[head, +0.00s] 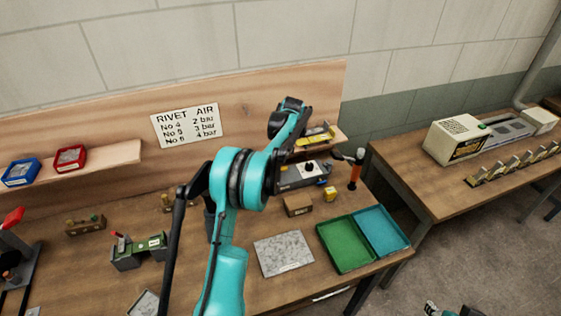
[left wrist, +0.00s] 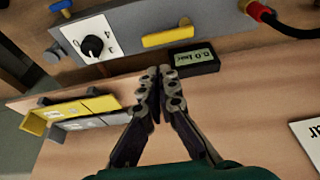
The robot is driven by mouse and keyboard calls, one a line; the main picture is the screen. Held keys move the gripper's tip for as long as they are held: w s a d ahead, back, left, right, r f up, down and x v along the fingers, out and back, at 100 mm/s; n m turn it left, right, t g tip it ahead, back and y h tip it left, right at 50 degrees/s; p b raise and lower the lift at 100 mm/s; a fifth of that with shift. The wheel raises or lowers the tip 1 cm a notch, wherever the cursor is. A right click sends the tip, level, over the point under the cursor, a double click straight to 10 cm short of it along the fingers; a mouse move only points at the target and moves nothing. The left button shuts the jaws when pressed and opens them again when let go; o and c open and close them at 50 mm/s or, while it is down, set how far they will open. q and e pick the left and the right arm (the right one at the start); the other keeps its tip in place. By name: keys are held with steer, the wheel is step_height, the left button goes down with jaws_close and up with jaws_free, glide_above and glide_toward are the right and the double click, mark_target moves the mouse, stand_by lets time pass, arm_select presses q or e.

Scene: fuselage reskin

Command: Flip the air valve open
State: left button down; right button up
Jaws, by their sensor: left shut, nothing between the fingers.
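The grey control box (head: 300,175) stands on the bench below the small shelf. In the left wrist view its panel (left wrist: 125,40) carries a black knob on a white dial and a yellow lever (left wrist: 168,37), which looks like the air valve handle and lies along the panel. A small display (left wrist: 195,62) beside it appears to read 0.0 bar. My left gripper (left wrist: 158,76) is shut and empty, its tips pointing at the panel just short of the lever and display. In the head view my arm hides its fingers. My right gripper (head: 432,308) shows only partly at the bottom edge.
The shelf (left wrist: 75,105) with yellow and grey items is close to my left gripper. A red fitting with a black hose (left wrist: 270,16) is on the panel's far end. Green (head: 345,245) and blue (head: 380,232) trays and an orange-handled tool (head: 355,172) are on the bench.

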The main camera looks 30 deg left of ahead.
mark_target(283, 169)
arm_select(q)
steer(key=b+x, duration=0.1)
steer(key=x, duration=0.9)
steer(key=shift+s+d+m+b, duration=0.15)
steer(key=shift+d+m+b, duration=0.15)
steer(key=shift+m, duration=0.3)
steer(key=shift+s+d+m+t+h+b, duration=0.15)
steer(key=shift+d+m+t+h+b, duration=0.1)
steer(key=shift+m, duration=0.3)
steer(key=shift+s+d+m+t+h+b, duration=0.15)
steer(key=shift+s+d+m+h+b, duration=0.1)
steer(key=shift+m, duration=0.3)
steer(key=m, duration=0.1)
steer(key=d+m, duration=0.1)
steer(key=shift+s+m+h+b, duration=0.35)
steer(key=shift+s+m+h, duration=0.05)
steer(key=m, duration=0.1)
steer(key=s+m, duration=0.1)
steer(key=m+h, duration=0.1)
steer(key=shift+s+d+m+t+b, duration=0.3)
steer(key=shift+b, duration=0.1)
steer(key=s+m, duration=0.1)
steer(key=m, duration=0.1)
steer(key=m+h, duration=0.1)
steer(key=shift+s+d+m, duration=0.2)
steer(key=shift+s+m, duration=0.2)
steer(key=shift+d, duration=0.15)
